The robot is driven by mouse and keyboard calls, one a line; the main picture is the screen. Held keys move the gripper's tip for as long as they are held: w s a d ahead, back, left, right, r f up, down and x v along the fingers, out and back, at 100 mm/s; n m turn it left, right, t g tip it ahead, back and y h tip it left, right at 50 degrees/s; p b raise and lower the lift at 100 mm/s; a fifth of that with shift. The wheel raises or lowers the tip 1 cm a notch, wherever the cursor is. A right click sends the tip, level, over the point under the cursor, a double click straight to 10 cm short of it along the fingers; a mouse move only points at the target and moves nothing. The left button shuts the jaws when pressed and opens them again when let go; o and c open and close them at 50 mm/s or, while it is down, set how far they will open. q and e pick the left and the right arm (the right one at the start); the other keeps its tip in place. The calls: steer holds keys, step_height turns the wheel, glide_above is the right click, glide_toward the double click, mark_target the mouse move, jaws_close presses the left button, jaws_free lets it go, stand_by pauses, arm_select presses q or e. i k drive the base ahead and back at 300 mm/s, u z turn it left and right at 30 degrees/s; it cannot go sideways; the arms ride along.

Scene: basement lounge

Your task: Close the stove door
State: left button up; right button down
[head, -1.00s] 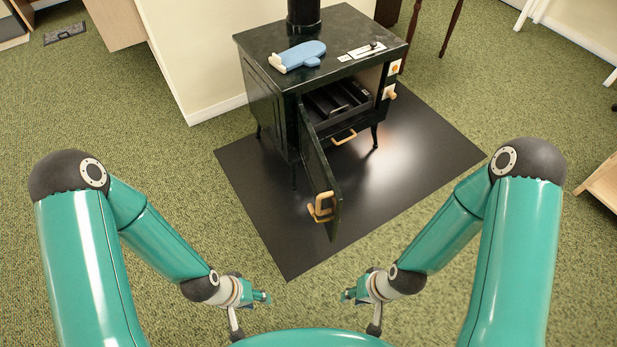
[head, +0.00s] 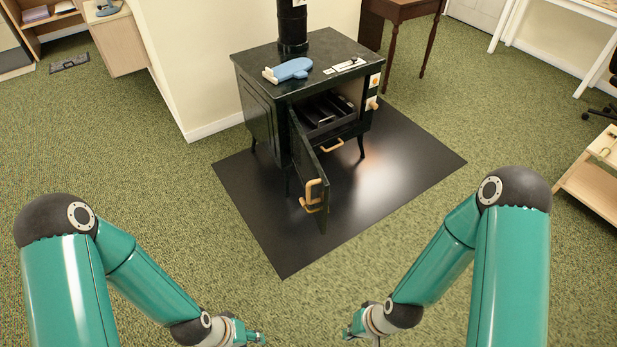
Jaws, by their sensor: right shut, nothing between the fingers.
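The dark stove (head: 262,107) stands on a black floor plate in the middle of the head view. Its door (head: 308,170) is hinged at the left of the opening and swung wide open towards me, with a tan handle (head: 312,194) on its free end. The stove's inside shows a dark grate. My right gripper (head: 349,332) is low in the view, shut and empty, well short of the door. My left gripper (head: 258,338) is low on the left, also apart from the stove; its fingers are too small and cut off to judge.
A stovepipe (head: 293,24) rises behind. The black floor plate (head: 270,240) and green carpet before the stove are clear. A wooden shelf unit (head: 590,185) stands at right.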

mark_target(314, 181)
steer(key=u, duration=0.3)
steer(key=i, duration=0.6)
steer(key=u, duration=0.6)
steer(key=i, duration=0.8)
steer(key=z, duration=0.7)
